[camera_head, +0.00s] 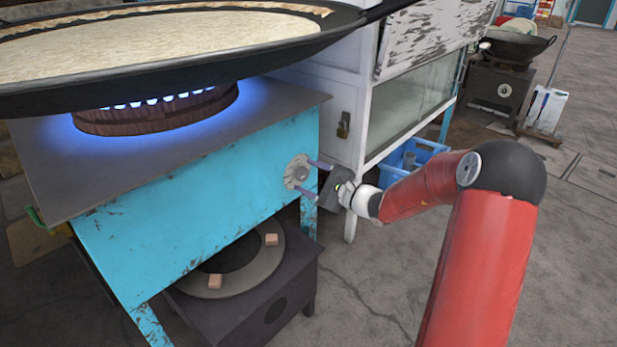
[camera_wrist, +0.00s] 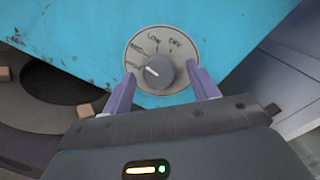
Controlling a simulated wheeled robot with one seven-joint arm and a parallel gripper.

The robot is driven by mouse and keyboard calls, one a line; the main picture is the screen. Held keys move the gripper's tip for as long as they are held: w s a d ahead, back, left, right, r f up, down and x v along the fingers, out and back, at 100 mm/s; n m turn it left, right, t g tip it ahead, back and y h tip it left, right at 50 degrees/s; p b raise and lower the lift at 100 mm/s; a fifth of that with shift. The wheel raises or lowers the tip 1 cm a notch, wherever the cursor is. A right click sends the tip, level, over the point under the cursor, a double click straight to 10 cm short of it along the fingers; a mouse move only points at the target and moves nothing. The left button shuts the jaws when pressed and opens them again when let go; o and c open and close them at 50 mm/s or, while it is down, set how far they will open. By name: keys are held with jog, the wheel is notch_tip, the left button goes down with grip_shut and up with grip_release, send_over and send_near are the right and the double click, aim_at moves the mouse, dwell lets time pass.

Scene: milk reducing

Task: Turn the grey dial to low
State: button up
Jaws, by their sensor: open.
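The grey dial (camera_wrist: 159,73) is a round knob on a pale disc with lettering, fixed to the blue stove front. In the wrist view the words low and off can be read at the disc's top, with more lettering to the left. The knob's white mark points left and slightly up, away from the word low. In the head view the dial (camera_head: 298,172) is at the panel's right end. My gripper (camera_head: 313,181) is open before it. In the wrist view the purple fingers of my gripper (camera_wrist: 162,78) stand on either side of the knob, apart from it.
A large black pan (camera_head: 190,72) of pale liquid sits over a burner (camera_head: 155,112) with blue flames. A white cabinet (camera_head: 345,110) stands close to the right of the stove. A blue crate (camera_head: 397,160) is on the floor behind my arm.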

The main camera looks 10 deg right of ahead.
jog(key=shift+w+a, duration=0.2)
jog(key=shift+a, duration=0.05)
jog(key=c, duration=1)
jog(key=shift+m, duration=0.3)
jog(key=m+p, duration=0.3)
jog(key=m, duration=0.1)
jog(key=shift+r, duration=0.1)
jog(key=shift+m+t+p, duration=0.3)
jog(key=shift+m+p, duration=0.8)
jog(key=shift+m, duration=0.6)
